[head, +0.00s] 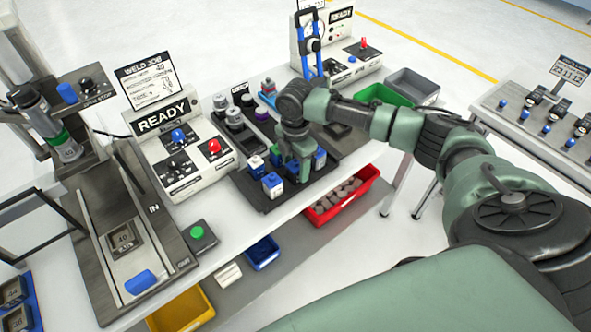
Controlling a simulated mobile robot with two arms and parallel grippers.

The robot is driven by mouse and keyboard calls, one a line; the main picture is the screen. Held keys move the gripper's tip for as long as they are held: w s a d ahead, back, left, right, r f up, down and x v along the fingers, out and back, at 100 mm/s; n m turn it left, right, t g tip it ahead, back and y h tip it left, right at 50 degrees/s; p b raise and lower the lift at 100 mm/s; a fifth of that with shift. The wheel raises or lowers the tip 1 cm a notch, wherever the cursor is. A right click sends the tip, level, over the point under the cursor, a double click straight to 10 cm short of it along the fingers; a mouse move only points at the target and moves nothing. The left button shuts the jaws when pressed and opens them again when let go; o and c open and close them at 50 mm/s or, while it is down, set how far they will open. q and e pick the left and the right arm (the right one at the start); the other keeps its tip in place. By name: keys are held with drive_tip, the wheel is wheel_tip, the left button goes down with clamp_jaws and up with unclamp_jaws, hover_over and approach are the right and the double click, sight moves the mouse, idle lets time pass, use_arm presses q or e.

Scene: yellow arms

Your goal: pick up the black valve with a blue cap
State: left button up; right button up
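My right arm comes in from the right and its gripper (299,168) points down over a dark tray (262,203) on the white bench. The fingertips are among white blocks with blue tops and are partly hidden, so whether they are shut on anything cannot be told. One such block (272,185) stands just left of the gripper, another (257,163) behind it, and a blue-topped one (320,159) to its right. No black valve with a blue cap can be made out for certain. My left gripper is not in view.
A control box marked READY (180,147) stands left of the tray, a second (340,45) behind. Green (384,95) and grey (413,84) bins sit at the bench's far end. A red bin (341,203) is below. A side table (540,125) holds small parts.

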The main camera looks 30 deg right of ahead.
drive_tip(key=c, duration=1)
drive_tip(key=shift+r, duration=0.15)
